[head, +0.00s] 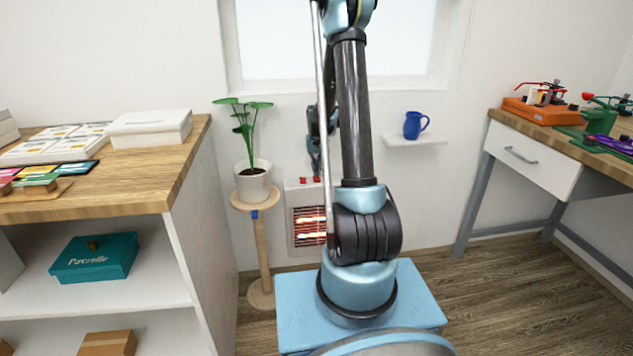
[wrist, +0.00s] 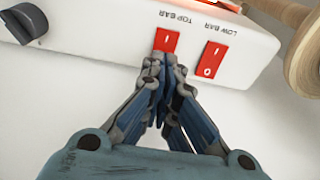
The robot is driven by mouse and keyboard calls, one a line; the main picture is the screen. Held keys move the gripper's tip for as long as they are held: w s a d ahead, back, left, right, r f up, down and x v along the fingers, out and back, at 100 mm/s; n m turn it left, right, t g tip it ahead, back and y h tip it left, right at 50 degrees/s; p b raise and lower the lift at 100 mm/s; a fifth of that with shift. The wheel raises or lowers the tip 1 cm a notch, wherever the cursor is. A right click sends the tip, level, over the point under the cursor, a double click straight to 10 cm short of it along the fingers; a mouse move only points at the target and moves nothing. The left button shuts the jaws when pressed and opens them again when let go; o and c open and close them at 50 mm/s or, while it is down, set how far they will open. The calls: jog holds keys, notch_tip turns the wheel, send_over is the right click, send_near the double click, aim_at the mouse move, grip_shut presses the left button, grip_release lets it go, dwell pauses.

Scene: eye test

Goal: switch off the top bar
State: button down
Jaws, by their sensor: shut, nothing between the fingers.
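The heater (head: 291,222) stands against the wall under the window, with its two bars glowing orange in the head view. Its white top panel (wrist: 110,30) fills the upper part of the wrist view, with the lettering upside down. The red TOP BAR switch (wrist: 168,41) shows an "I" mark; its lower end is hidden by my fingers. My gripper (wrist: 160,62) is shut and empty, its fingertips at that switch's lower edge in the picture. I cannot tell whether they touch it.
The red LOW BAR switch (wrist: 211,59) sits close to the right. A dark knob (wrist: 26,24) is at the panel's left. A potted plant (head: 252,182) on a wooden stand (head: 263,240) is left of the heater. A blue mug (head: 415,125) stands on a wall shelf (head: 420,141).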

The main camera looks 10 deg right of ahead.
aim_at(316, 177)
jog(key=shift+f, duration=0.9)
dwell(1.0)
jog(key=shift+r, duration=0.1)
jog(key=shift+r, duration=3.45)
